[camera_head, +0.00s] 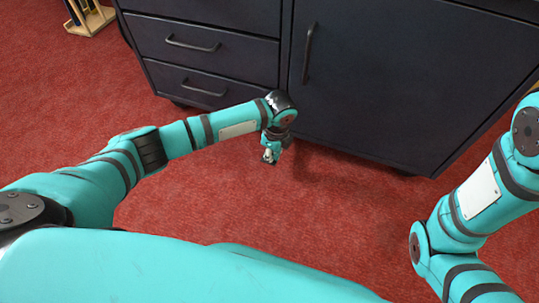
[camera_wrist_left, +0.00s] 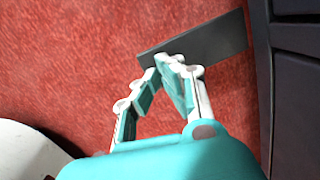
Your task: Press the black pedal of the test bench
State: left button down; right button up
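A flat dark grey plate (camera_wrist_left: 205,40), which looks like the black pedal, lies over the red floor in the left wrist view. I cannot make it out in the head view. My left gripper (camera_head: 270,157) hangs low in front of the dark cabinet. In the left wrist view, the fingertips of this gripper (camera_wrist_left: 157,68) come together with nothing seen between them. They overlap the left end of the plate; whether they touch it I cannot tell. My right arm is at the right edge of the head view, with its gripper out of frame.
A dark cabinet (camera_head: 400,80) with drawers and a door stands behind my left gripper. Its side (camera_wrist_left: 295,60) is close to the plate's right end. A wooden rack (camera_head: 90,18) stands at the far left. The red floor (camera_head: 330,225) in front is clear.

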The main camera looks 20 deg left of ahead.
pick_arm(q)
notch_tip(320, 180, down, 3)
jog(key=shift+r, duration=0.2)
jog(key=d+p, duration=0.1)
jog(key=d+r+p, duration=0.1)
jog(key=p, duration=0.1)
jog(key=shift+s+d+r, duration=0.25)
jog(key=shift+d+r, duration=0.05)
jog(key=shift+d, duration=0.1)
jog(key=shift+f, duration=0.25)
notch_tip(320, 180, up, 12)
jog(key=d, duration=0.1)
jog(key=shift+d, duration=0.15)
jog(key=shift+s, duration=0.1)
dwell(0.4)
